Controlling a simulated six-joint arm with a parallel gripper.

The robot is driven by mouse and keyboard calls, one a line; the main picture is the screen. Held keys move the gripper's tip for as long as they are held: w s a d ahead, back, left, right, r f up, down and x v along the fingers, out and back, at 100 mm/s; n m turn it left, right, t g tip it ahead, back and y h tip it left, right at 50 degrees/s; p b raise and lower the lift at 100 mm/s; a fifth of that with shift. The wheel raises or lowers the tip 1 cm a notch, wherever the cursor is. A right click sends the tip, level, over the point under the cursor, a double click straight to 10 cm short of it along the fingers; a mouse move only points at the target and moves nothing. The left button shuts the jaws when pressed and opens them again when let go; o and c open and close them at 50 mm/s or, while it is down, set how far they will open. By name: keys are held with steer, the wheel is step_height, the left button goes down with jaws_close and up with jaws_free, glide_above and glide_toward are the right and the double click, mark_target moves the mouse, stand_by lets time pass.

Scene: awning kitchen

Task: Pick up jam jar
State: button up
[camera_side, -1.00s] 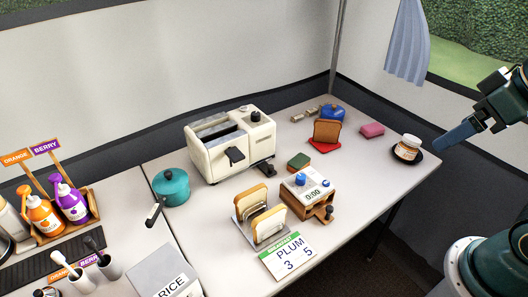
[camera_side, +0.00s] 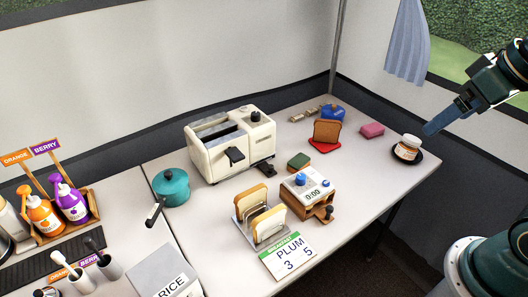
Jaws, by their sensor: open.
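The jam jar (camera_side: 408,147) is a small jar with a white lid and an orange-brown label. It stands upright on a dark round saucer (camera_side: 416,157) near the right corner of the table. My gripper (camera_side: 432,129) comes in from the upper right, with blue fingers pointing down and left. Its tip is just to the right of the jar and a little above it, apart from it as far as this view shows. The fingers overlap in this view, so the gap between them is hidden. Nothing shows in the gripper.
A pink block (camera_side: 372,130) lies left of the jar. A bread slice (camera_side: 327,131) stands by a red mat (camera_side: 324,146). A timer box (camera_side: 307,193), a toaster (camera_side: 230,145) and a toast rack (camera_side: 262,222) stand farther left. The table is clear between jar and timer box.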

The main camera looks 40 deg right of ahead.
steer(key=w+d+m+g, duration=0.2)
steer(key=w+d+m, duration=0.3)
steer(key=w, duration=0.4)
steer(key=m+g+y, duration=0.2)
steer(key=m+g, duration=0.1)
steer(key=m, duration=0.7)
glide_above(412, 138)
step_height(412, 138, down, 20)
steer(key=shift+w+d+f, duration=0.1)
steer(key=shift+d+f, duration=0.35)
steer(key=shift+d, duration=0.05)
steer(key=shift+a+f, duration=0.15)
steer(key=shift+f, duration=1.25)
steer(key=shift+a+f, duration=0.2)
steer(key=shift+f, duration=1.25)
steer(key=shift+a+f, duration=0.15)
steer(key=shift+f, duration=1.25)
steer(key=shift+s+a+f, duration=0.1)
steer(key=shift+a+f, duration=0.05)
steer(key=shift+f, duration=1.15)
steer(key=shift+s+a+f, duration=0.1)
steer(key=shift+a+f, duration=0.05)
steer(key=shift+f, duration=1.1)
